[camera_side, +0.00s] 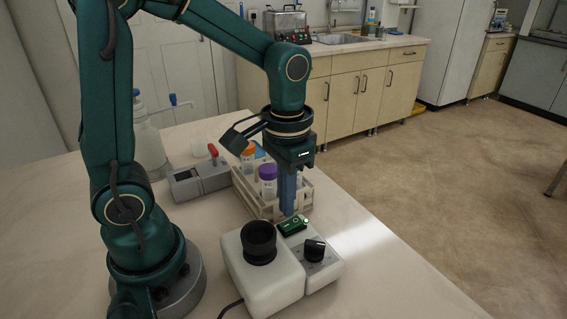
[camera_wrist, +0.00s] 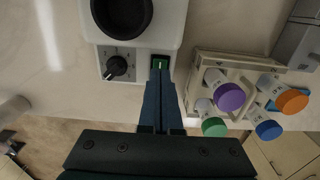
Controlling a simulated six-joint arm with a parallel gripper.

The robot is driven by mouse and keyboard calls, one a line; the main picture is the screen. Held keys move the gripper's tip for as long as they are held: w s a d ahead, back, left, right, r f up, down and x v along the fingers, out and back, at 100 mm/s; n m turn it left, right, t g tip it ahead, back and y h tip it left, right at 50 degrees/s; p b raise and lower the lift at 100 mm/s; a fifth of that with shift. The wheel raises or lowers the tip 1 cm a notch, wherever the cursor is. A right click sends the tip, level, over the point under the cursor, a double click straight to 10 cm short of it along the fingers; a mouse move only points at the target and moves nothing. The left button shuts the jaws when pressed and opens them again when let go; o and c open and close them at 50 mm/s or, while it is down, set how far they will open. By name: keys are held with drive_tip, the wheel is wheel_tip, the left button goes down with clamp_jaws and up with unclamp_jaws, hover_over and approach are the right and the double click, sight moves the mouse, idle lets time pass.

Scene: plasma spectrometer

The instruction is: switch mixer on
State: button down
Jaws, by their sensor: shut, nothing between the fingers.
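The mixer (camera_side: 262,285) is a white box with a black round cup on top, a black dial (camera_side: 314,250) and a green rocker switch (camera_side: 293,224) on its panel. In the wrist view the switch (camera_wrist: 160,63) shows at the fingertips, lit green, beside the dial (camera_wrist: 116,66). My gripper (camera_side: 288,213) points down with its fingers shut and empty, tips just above or at the switch. I cannot tell whether they touch it. In the wrist view my gripper (camera_wrist: 159,74) covers the near side of the switch.
A rack (camera_side: 252,197) with several capped tubes stands right behind the mixer, close to my gripper. A grey device (camera_side: 200,180) and a white bottle (camera_side: 150,145) stand farther left. The table is clear to the right of the mixer.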

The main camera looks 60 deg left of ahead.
sight(286, 226)
drive_tip(key=shift+r, duration=2.05)
drive_tip(key=s+r+t, duration=0.2)
drive_tip(key=s+t, duration=0.3)
drive_tip(key=s, duration=0.1)
drive_tip(key=shift+d+t, duration=0.25)
drive_tip(key=shift+t, duration=0.05)
drive_tip(key=shift+s+r, duration=0.1)
